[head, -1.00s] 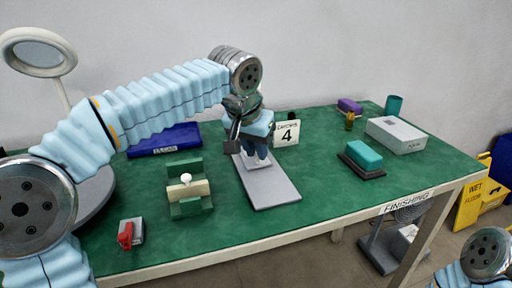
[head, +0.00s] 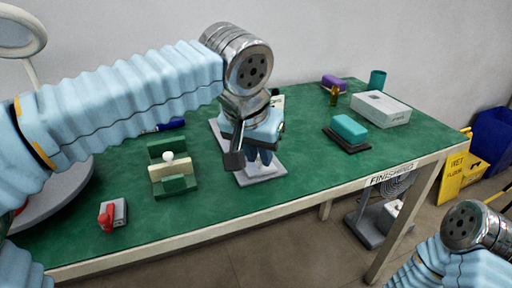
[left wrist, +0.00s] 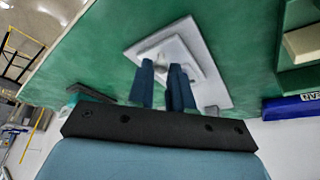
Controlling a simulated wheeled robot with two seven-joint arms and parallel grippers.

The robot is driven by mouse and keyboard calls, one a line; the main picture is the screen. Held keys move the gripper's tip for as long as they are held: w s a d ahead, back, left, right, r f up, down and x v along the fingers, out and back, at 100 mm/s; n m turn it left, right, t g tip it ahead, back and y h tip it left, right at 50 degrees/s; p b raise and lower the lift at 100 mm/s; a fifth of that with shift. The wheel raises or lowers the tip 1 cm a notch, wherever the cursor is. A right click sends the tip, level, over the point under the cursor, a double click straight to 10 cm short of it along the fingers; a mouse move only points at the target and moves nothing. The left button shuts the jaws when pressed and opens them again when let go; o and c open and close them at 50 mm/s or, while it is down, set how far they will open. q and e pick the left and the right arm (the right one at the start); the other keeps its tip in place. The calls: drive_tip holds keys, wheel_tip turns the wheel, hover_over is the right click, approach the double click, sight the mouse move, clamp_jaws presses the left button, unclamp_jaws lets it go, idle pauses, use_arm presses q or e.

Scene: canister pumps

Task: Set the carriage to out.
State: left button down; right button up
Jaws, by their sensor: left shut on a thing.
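A long grey plate (head: 222,132) lies on the green table, with its pale carriage (head: 262,172) at the plate's near end. My left gripper (head: 264,158) stands over the carriage with its blue fingers pointing down, shut on it. In the left wrist view, the fingers (left wrist: 163,88) reach to the pale carriage (left wrist: 182,52) on the grey plate (left wrist: 212,62). The fingers hide the part of the carriage they grip. My right gripper is out of view; only my right arm shows at the lower right.
A green holder with a cream block (head: 172,170) and a red-and-grey item (head: 112,215) are left of the plate. A teal block on a dark base (head: 348,130) and a white box (head: 381,108) are to the right. The table's front edge is close to the plate.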

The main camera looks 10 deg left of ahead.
use_arm(q)
drive_tip(key=c, duration=1)
unclamp_jaws()
drive_tip(key=shift+s+d, duration=0.1)
drive_tip(key=shift+s, duration=0.05)
drive_tip(key=p+v, duration=0.2)
drive_tip(key=v, duration=1.2)
drive_tip(key=shift+p, duration=0.4)
